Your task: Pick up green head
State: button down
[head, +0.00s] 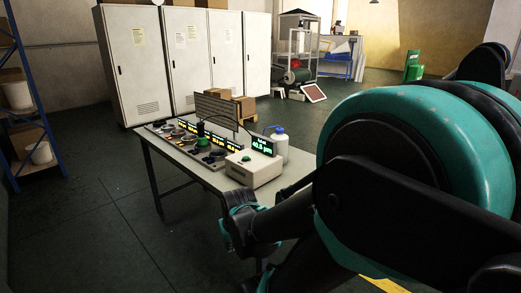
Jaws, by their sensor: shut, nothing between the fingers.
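A small green round piece (203,143) sits among the dishes and displays on the table; it may be the green head, but it is too small to tell its shape. A green spot (245,158) also shows on the white device (253,168) near the table's front right. My gripper (232,222), dark with teal parts, is in front of the table's front right side. It is apart from the green piece and holds nothing visible. Its fingertips are small and dark.
The table (178,152) bears several dishes with lit displays, a white bottle (280,146) and a board (216,109). White lockers (140,70) stand behind. A blue-framed shelf (30,95) is at left. The floor left of the table is clear.

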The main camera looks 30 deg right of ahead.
aim_at(202, 139)
jog(key=i+j, duration=0.25)
jog(key=i, duration=0.15)
jog(key=i+j, duration=0.2)
jog(key=i, duration=0.25)
